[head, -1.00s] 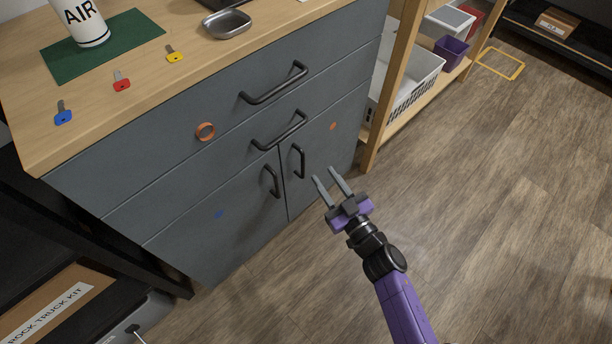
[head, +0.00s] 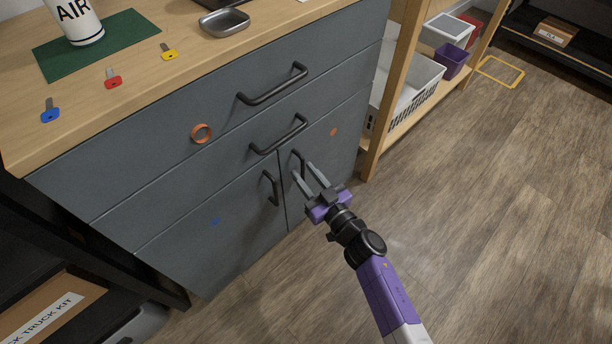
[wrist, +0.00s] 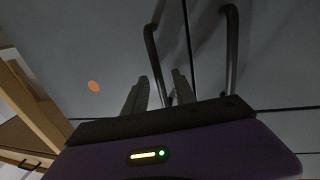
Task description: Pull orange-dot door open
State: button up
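The orange-dot door (head: 338,158) is the right-hand lower door of the grey cabinet and stands shut. Its orange dot (head: 333,132) is near its upper right; the dot also shows in the wrist view (wrist: 94,86). Its black vertical handle (head: 301,157) is beside the gap between the doors. My gripper (head: 304,170) is open, with its fingertips at the handle and overlapping its lower part in the head view. In the wrist view the handle (wrist: 153,58) runs down between the two fingers. Whether either finger touches it, I cannot tell.
The blue-dot door (head: 215,222) with its own handle (head: 270,187) is just left. Drawers with black handles (head: 272,84) are above. A wooden shelf post (head: 384,120) stands right of the cabinet. The floor (head: 480,220) to the right is clear.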

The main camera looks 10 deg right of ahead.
grip_shut()
dwell(1.4)
